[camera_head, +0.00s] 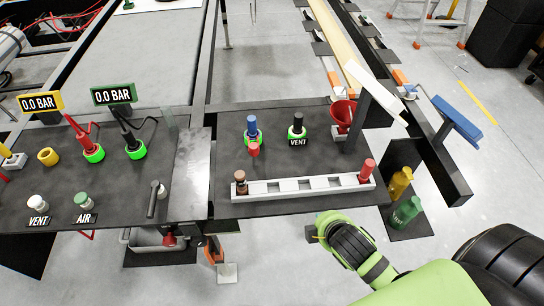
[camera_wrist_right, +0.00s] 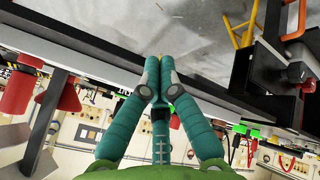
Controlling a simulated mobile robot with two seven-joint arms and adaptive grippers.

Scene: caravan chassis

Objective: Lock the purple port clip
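No clearly purple clip shows in either view. On the dark middle panel in the head view, a blue plug (camera_head: 252,126) stands in a green-ringed port, with a small red piece (camera_head: 253,149) at its near side. A dark plug (camera_head: 297,123) stands in the green-ringed port labelled VENT, to its right. My right arm comes in from the lower right, and its end (camera_head: 322,228) is in front of the panel's near edge, apart from the plugs. In the right wrist view my right gripper (camera_wrist_right: 160,72) has its teal fingertips together with nothing visible between them. My left gripper is not in view.
A white slotted rack (camera_head: 290,186) on the panel's near side holds a brown plug (camera_head: 240,181) and a red plug (camera_head: 366,171). A red cup (camera_head: 343,112) and tilted white plate (camera_head: 376,89) are at right. Yellow (camera_head: 400,182) and green (camera_head: 406,212) bottles stand beyond the right edge.

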